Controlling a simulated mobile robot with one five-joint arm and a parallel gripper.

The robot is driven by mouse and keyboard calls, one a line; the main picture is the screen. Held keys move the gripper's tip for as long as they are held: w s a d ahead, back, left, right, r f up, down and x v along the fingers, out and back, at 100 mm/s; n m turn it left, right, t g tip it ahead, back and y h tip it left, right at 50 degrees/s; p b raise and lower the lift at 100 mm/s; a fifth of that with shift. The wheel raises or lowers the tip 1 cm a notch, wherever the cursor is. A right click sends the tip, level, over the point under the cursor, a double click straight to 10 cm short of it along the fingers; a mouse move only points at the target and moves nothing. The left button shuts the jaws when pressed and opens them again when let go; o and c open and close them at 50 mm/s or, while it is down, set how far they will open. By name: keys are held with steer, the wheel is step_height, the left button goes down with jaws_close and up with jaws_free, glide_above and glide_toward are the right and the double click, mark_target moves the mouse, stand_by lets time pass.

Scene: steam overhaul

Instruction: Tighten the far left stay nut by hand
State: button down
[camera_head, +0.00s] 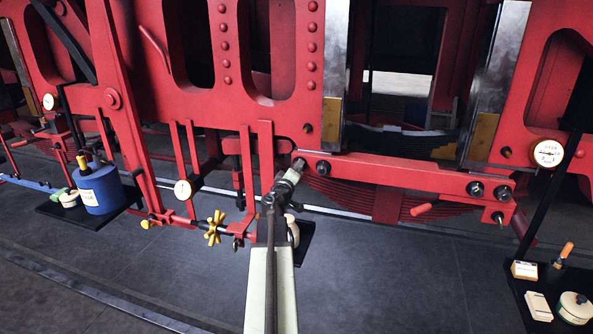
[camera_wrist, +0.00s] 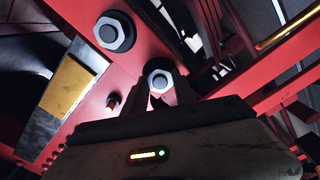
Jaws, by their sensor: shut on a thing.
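The far left stay nut (camera_wrist: 158,77) is a grey hexagonal nut with a pale centre on the red stay bar (camera_head: 400,175). In the wrist view my gripper (camera_wrist: 162,92) has its two fingers at either side of it, shut on it. In the head view my gripper (camera_head: 296,167) is at the left end of the bar and hides this nut. A second stay nut (camera_head: 324,167) sits just right of my gripper; it shows larger in the wrist view (camera_wrist: 115,32), clear of the fingers.
More dark nuts (camera_head: 475,189) sit at the bar's right end, near a red handle (camera_head: 422,209). A yellow handwheel (camera_head: 215,228) and a dial gauge (camera_head: 183,190) are left of my arm. A blue canister (camera_head: 100,190) stands further left.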

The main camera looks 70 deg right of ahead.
steer(key=c, duration=1)
jaws_free()
steer(key=a, duration=0.7)
steer(key=shift+s+a, duration=0.2)
steer(key=shift+a, duration=0.2)
steer(key=shift+w, duration=0.1)
